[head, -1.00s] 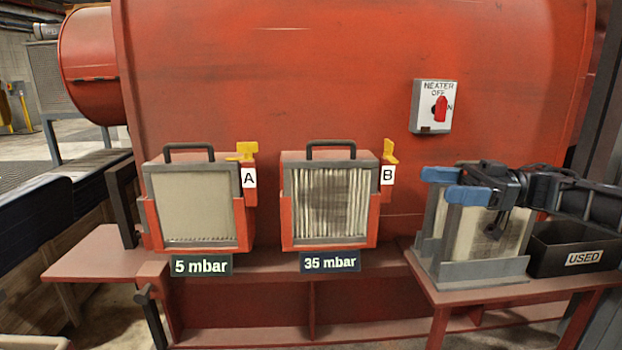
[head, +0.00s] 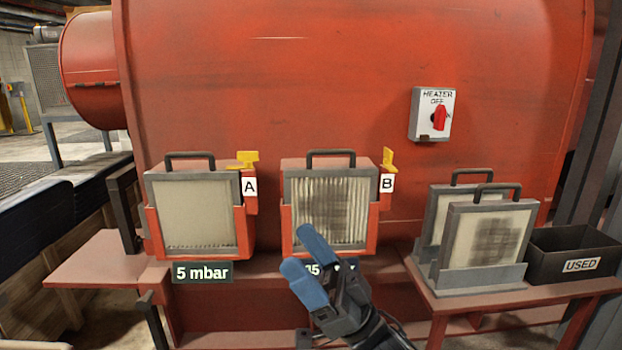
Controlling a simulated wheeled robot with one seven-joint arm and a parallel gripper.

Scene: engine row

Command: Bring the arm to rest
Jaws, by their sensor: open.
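My gripper (head: 305,259) shows at the lower middle of the head view, its two blue fingertips apart with nothing between them. It is in front of the lower edge of filter housing B (head: 286,230) and partly covers the 35 mbar sign (head: 312,269). My dark arm comes up from the bottom edge, right of the middle. Filter housing A (head: 152,233) stands to the left with a clean pale filter (head: 194,211) in it. The filter in B (head: 330,203) has dark soiled pleats.
On the right side table (head: 437,301), two handled filters stand in a grey rack (head: 480,279); the front one (head: 497,237) has a dark patch. A black USED bin (head: 575,255) is beside them. A heater switch (head: 432,115) is on the red engine body (head: 330,90).

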